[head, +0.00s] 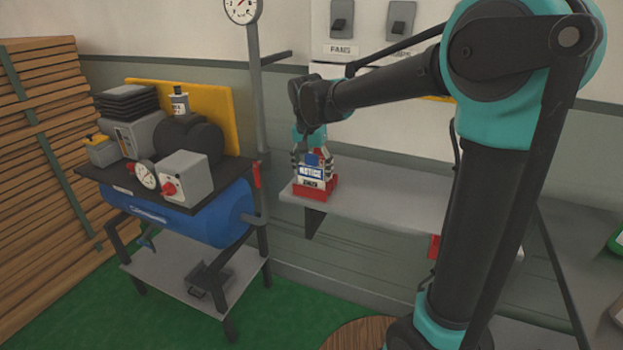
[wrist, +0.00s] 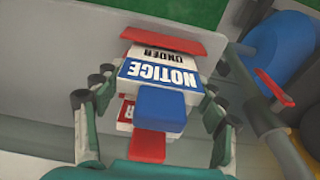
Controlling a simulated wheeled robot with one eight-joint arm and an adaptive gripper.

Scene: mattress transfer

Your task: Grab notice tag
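The notice tag (wrist: 160,75) is white and blue with "NOTICE" lettering, upside down in the wrist view. In the head view the notice tag (head: 311,174) stands in a small red holder (head: 317,192) on the grey wall shelf. Its blue top part (wrist: 160,108) points toward my wrist. A second tag with a red top (wrist: 149,145) is beside it, mostly hidden. My gripper (wrist: 160,79) is open, with one finger on each side of the notice tag. Small gaps seem to show between fingers and tag; contact is hard to tell. The gripper (head: 314,164) points down over the holder.
The grey shelf (head: 385,205) is clear to the right of the holder. A blue compressor tank (head: 190,220) on a cart stands left, with a gauge post (head: 257,95) near the shelf. Panel switches (head: 341,20) are on the wall behind.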

